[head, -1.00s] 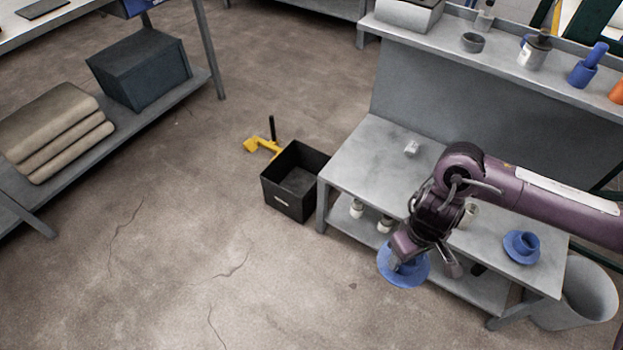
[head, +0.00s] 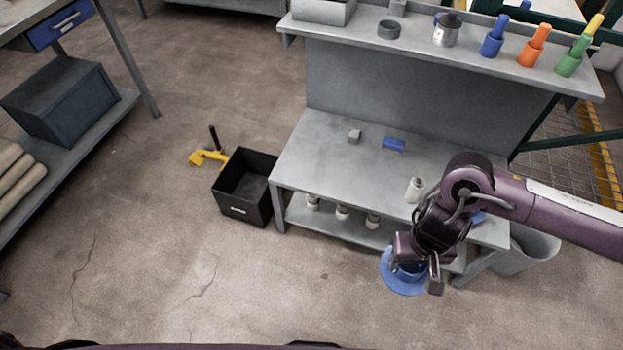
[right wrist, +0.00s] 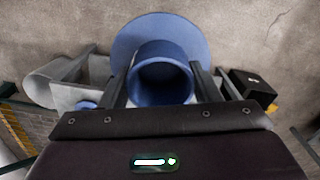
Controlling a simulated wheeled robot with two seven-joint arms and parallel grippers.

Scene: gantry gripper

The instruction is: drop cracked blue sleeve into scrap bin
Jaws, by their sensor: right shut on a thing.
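My right gripper (head: 417,272) is shut on a blue flanged sleeve (head: 401,284) and holds it in the air in front of the bench. In the right wrist view the sleeve (right wrist: 163,72) sits between the two fingers, its round opening facing the camera and its wide flange beyond. No crack can be made out. A black open box with a small label (head: 246,211) stands on the floor left of the bench, well left of the gripper. A grey round bin (head: 527,252) stands at the bench's right end, partly behind my arm. Which one is the scrap bin is not marked legibly. My left gripper is out of view.
The grey bench (head: 320,150) carries a blue block (head: 394,144) and a white bottle-like part (head: 414,190). Another blue part (head: 479,217) is mostly hidden behind my arm. Several pale parts stand on the lower shelf. A yellow tool (head: 207,157) lies behind the black box. Floor in front is clear.

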